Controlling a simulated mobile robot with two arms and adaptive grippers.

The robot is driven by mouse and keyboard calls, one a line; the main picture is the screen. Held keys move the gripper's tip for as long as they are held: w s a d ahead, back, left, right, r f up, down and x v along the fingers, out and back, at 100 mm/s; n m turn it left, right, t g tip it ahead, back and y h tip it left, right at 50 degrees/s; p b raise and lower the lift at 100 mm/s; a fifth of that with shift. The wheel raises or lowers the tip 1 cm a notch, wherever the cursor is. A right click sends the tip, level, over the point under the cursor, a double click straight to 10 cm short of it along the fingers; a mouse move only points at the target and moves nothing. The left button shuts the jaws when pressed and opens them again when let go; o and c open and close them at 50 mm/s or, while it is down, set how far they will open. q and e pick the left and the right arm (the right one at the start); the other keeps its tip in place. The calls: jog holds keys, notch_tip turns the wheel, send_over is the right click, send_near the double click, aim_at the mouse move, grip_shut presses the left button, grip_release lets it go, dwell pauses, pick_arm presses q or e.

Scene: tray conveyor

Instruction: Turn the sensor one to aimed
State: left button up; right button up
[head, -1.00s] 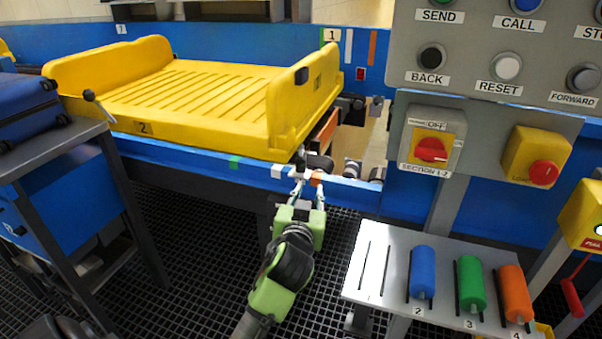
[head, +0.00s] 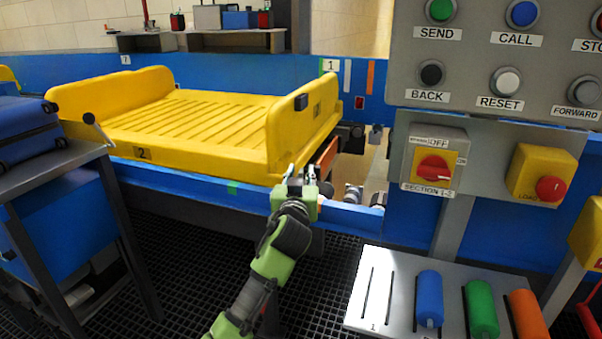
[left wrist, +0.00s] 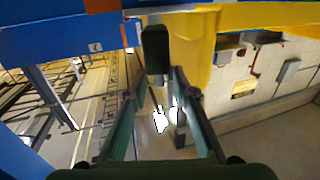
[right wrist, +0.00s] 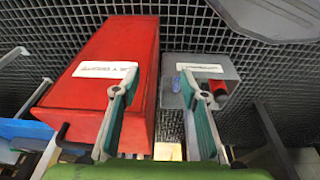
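My left gripper (head: 301,172) is at the front blue rail, by the near right corner of the yellow tray (head: 200,115). In the left wrist view the left gripper (left wrist: 155,72) is open. A small dark block (left wrist: 155,48), perhaps the head of sensor one, stands just ahead of and between its fingertips; I cannot tell whether they touch it. In the head view the gripper hides most of that spot, so I cannot read which way the sensor faces. My right gripper (right wrist: 160,90) is open and empty, above a red box (right wrist: 110,70) and a grey box (right wrist: 225,85).
A grey button panel (head: 490,60) and the red-and-yellow section switch (head: 433,166) stand to the right. Below is a plate with blue (head: 429,298), green (head: 482,308) and orange (head: 527,314) rollers. A blue suitcase (head: 35,110) lies at left. A plate marked 1 (head: 330,66) is on the back rail.

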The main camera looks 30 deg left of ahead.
pick_arm(q)
jog(key=shift+w+a, duration=0.3)
jog(key=shift+w, duration=0.3)
pick_arm(e)
jog(key=shift+w+r, duration=0.1)
jog(key=shift+r, duration=0.15)
pick_arm(q)
grip_shut()
pick_arm(e)
jog(key=shift+r, duration=0.1)
pick_arm(q)
jog(key=m+t+h+p, duration=0.1)
jog(key=h+p, duration=0.1)
jog(key=shift+m+p, duration=0.3)
jog(key=shift+p, duration=0.1)
jog(key=shift+m+t+h+p, duration=0.3)
jog(key=shift+m+h+p, duration=0.3)
jog(key=shift+h+p, duration=0.45)
pick_arm(e)
jog(key=s+f, duration=0.3)
jog(key=f, duration=0.5)
jog(key=s+f+g, duration=0.1)
jog(key=s+f, duration=0.2)
jog(key=f, duration=0.4)
jog(key=shift+s+d+f, duration=0.15)
jog(key=shift+d+f, duration=0.2)
jog(key=shift+f, duration=0.05)
pick_arm(q)
grip_release()
